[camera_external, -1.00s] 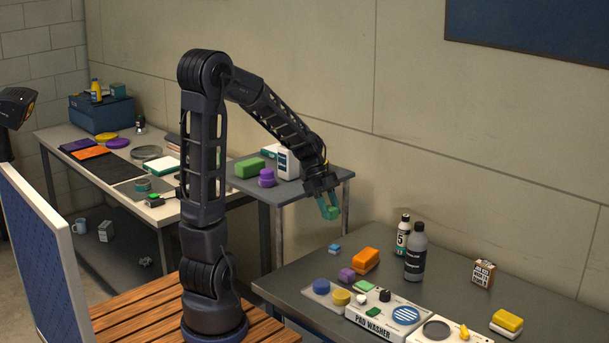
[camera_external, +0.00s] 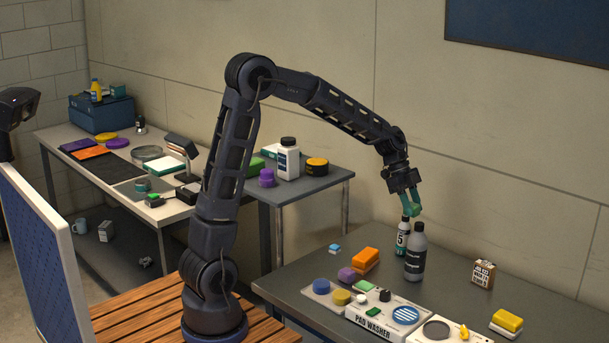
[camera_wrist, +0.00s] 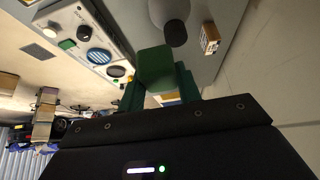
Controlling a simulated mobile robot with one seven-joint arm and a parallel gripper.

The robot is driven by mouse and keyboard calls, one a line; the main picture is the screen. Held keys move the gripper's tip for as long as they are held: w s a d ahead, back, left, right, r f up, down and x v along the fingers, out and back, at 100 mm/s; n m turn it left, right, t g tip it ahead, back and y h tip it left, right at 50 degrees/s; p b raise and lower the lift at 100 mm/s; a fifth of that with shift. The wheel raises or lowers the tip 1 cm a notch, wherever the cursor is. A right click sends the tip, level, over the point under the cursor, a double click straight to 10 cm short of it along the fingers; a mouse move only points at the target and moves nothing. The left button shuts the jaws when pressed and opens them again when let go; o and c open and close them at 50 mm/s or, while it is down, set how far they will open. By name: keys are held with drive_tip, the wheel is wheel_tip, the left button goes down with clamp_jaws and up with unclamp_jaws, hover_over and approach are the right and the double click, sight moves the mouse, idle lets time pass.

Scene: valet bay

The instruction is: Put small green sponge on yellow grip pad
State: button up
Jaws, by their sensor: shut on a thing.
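My gripper (camera_external: 412,203) is raised above the right-hand table, in front of or over the bottles there. It is shut on a small green block, taken as the small green sponge (camera_wrist: 155,66), which shows between the green fingers in the wrist view. In the external view the sponge (camera_external: 414,210) is hard to tell from the fingers. A yellow block with a white lower layer (camera_external: 507,320) lies at the right end of the table. A yellow round piece (camera_external: 340,297) lies on a flat plate at the table's left. I cannot tell which one is the yellow grip pad.
The pad washer (camera_external: 385,318) is at the table's front, a small box (camera_external: 483,272) at the back right. An orange block (camera_external: 366,258) lies left. Table is clear around the small box.

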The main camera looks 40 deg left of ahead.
drive_tip(key=w+d+r, duration=0.1)
drive_tip(key=w+d, duration=0.1)
drive_tip(key=d, duration=1.7)
hover_over(515, 319)
drive_tip(key=a, duration=0.2)
wheel_tip(515, 319, down, 19)
drive_tip(key=shift+f, duration=0.15)
drive_tip(key=o, duration=0.9)
drive_tip(key=shift+o, duration=0.2)
